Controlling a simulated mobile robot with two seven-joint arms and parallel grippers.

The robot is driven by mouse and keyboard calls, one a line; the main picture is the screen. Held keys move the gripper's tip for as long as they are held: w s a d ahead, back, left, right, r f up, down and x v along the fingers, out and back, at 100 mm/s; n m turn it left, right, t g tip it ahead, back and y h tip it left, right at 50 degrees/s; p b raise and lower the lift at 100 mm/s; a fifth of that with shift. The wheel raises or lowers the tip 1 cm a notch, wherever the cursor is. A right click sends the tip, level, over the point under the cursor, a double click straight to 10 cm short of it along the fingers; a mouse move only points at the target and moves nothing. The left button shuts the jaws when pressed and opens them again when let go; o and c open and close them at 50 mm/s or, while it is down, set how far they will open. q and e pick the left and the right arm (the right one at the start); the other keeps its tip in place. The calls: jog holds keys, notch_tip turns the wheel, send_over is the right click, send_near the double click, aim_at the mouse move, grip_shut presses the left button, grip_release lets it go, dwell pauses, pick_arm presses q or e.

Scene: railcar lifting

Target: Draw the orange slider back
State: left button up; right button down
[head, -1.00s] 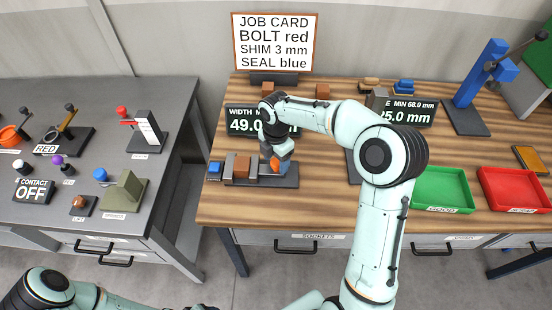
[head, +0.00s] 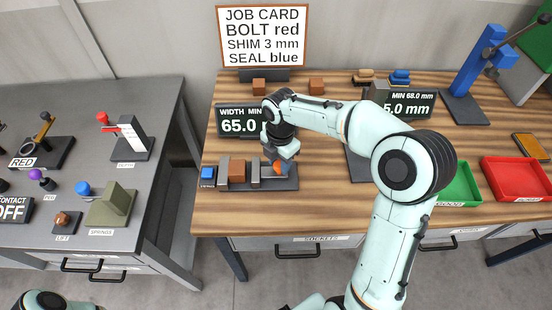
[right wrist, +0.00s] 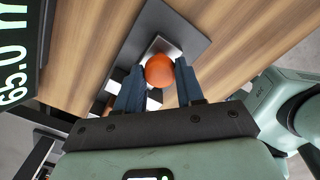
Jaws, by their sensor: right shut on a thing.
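The orange slider (head: 279,166) shows as a round knob at the right end of a dark width gauge (head: 285,184) on the wooden bench. A brown block (head: 237,172) and grey jaws stand on this gauge to its left. My right gripper (head: 276,161) reaches down over the knob and partly hides it. In the right wrist view the orange knob (right wrist: 159,70) sits between the two blue fingers of my right gripper (right wrist: 160,82), which is shut on it. My left gripper is not in view.
The width display (head: 240,122) behind the gauge reads 65.0, partly hidden by my arm. A blue button (head: 208,173) is at the gauge's left. Green (head: 460,183) and red (head: 515,178) trays lie at the right. A grey table (head: 85,215) with fixtures stands at the left.

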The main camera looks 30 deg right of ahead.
jog(key=shift+d, duration=0.15)
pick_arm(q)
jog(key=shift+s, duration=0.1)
pick_arm(e)
jog(key=c, duration=0.7)
grip_release()
jog(key=shift+s, duration=0.15)
jog(key=shift+r, duration=0.5)
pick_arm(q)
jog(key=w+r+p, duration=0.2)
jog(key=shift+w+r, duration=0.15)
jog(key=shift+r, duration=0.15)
pick_arm(e)
notch_tip(320, 180, up, 12)
jog(key=shift+r, duration=0.25)
jog(key=shift+f, duration=0.1)
